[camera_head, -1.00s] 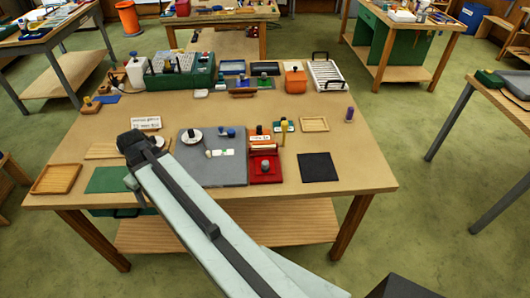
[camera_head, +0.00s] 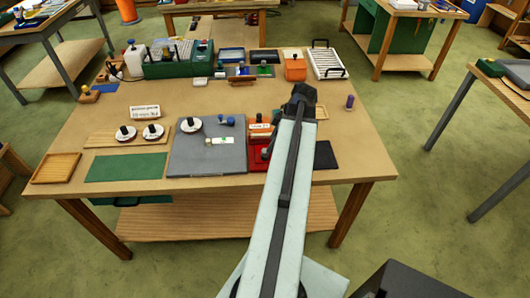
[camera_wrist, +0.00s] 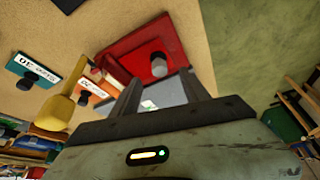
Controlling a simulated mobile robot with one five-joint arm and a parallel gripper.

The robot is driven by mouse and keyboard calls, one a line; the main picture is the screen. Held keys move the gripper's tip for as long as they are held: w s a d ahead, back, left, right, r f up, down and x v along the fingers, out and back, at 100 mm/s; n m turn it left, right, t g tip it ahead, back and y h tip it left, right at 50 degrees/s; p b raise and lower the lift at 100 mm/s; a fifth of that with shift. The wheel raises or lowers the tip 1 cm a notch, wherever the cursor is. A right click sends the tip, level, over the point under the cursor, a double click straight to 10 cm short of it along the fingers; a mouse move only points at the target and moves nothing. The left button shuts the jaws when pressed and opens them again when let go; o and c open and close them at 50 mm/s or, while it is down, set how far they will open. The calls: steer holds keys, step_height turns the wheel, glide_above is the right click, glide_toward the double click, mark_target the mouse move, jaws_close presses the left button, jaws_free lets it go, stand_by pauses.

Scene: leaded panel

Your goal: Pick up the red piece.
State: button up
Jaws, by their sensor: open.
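The red piece (camera_wrist: 170,50) is a flat red square with a grey knob (camera_wrist: 158,66), seemingly in a red tray (camera_wrist: 121,44), in the wrist view. In the head view the red tray (camera_head: 257,160) shows only in part, beside the grey board; my arm covers the rest. My gripper (camera_wrist: 163,88) is open, its two dark fingers apart with nothing held between them. In the wrist view the knob appears just beyond and between the fingers, not touching as far as I can see. In the head view the gripper end (camera_head: 303,96) is above the table, behind the red tray.
An orange block (camera_head: 260,129) with a label is close to the red tray; it also shows in the wrist view (camera_wrist: 95,84). A green labelled block (camera_wrist: 36,68) and a yellow-handled object (camera_wrist: 58,106) are near. A grey board (camera_head: 207,160) lies left, a black mat (camera_head: 325,155) right.

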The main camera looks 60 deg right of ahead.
mark_target(264, 150)
steer(key=b+x, duration=0.6)
steer(key=x, duration=0.2)
steer(key=shift+w+b, duration=0.1)
steer(key=shift+b, duration=0.2)
steer(key=shift+r, duration=0.25)
jaws_close()
